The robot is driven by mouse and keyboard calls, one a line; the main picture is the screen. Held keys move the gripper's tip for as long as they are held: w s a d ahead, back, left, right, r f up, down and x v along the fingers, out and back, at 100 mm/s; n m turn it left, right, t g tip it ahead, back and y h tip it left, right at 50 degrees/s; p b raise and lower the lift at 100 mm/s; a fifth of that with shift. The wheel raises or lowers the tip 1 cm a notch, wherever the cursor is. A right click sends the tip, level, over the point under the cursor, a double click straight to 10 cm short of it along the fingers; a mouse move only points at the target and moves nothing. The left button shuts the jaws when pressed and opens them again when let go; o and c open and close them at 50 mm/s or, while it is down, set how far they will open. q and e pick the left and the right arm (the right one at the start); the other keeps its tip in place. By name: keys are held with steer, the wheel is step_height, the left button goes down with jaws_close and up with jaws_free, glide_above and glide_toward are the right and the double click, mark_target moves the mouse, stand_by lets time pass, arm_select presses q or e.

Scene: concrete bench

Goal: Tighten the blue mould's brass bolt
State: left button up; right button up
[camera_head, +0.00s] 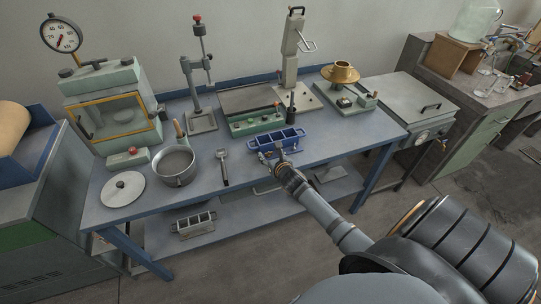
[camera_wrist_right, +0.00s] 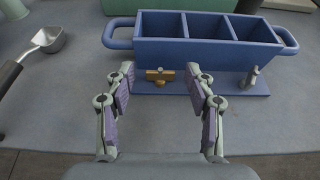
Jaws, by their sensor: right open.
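The blue mould (camera_head: 291,135) stands on the bench near its front edge and has three open compartments and a loop handle at each end. In the right wrist view the mould (camera_wrist_right: 207,50) fills the upper right. Its brass bolt (camera_wrist_right: 158,75) has a wing-like head and sits low on the near side, left of centre. My right gripper (camera_wrist_right: 160,70) is open, its two fingers spread either side of the bolt's line. No contact with the bolt shows, and the remaining gap is hard to judge. In the head view this gripper (camera_head: 276,159) is at the mould's near side. My left gripper is not in view.
A grey bolt (camera_wrist_right: 251,77) sits on the mould's near side, right of the brass one. A scoop (camera_head: 223,167), a metal pot (camera_head: 175,167) and a round lid (camera_head: 123,189) lie to the left. A green-fronted device (camera_head: 256,122) stands close behind the mould. Bench right of the mould is clear.

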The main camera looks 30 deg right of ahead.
jaws_close()
steer(key=shift+a+f+m+g+h, duration=0.2)
steer(key=shift+m+g+h, duration=0.1)
steer(key=shift+m+h, duration=0.35)
steer(key=shift+a+m+h+b, duration=0.1)
steer(key=shift+m+h+b, duration=0.25)
steer(key=shift+h+b, duration=0.1)
steer(key=shift+w+a+f+m+g+h+b, duration=0.1)
steer(key=shift+m+g+h+b, duration=0.2)
steer(key=shift+m+h+b, duration=0.2)
steer(key=shift+w+a+m+g+h+b, duration=0.1)
steer(key=shift+m+g+h+b, duration=0.2)
steer(key=shift+m+h+b, duration=0.15)
steer(key=shift+r+m+g+h, duration=0.2)
steer(key=shift+m+g+h, duration=0.1)
steer(key=shift+m+h, duration=0.05)
steer(key=shift+d, duration=0.1)
